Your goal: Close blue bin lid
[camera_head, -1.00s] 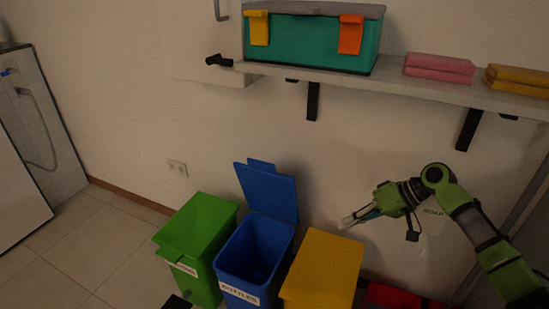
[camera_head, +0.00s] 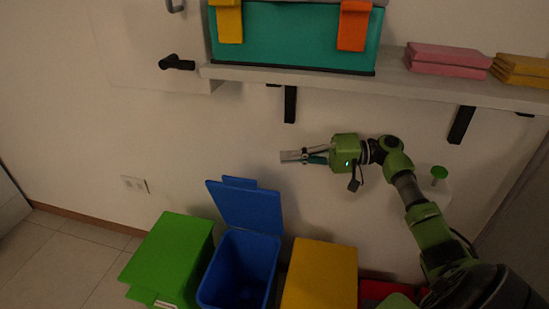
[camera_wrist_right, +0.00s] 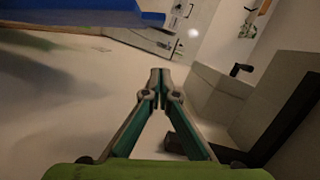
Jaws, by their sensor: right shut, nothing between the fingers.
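The blue bin (camera_head: 240,268) stands between the green and yellow bins in the head view. Its blue lid (camera_head: 246,206) is raised, leaning back toward the wall, and the bin's inside shows. My right gripper (camera_head: 283,157) is shut and empty, above and to the right of the lid, pointing left and apart from it. In the right wrist view the fingertips (camera_wrist_right: 157,72) meet, and a blue panel (camera_wrist_right: 75,14), likely the lid, shows at the upper left. My left gripper is not in view.
The green bin (camera_head: 170,256) and yellow bin (camera_head: 320,275) have their lids down. A shelf (camera_head: 390,83) above holds a teal box (camera_head: 290,40) and pink blocks (camera_head: 447,60). A black bracket (camera_head: 290,104) hangs under it, above my gripper. Wall space left of the gripper is free.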

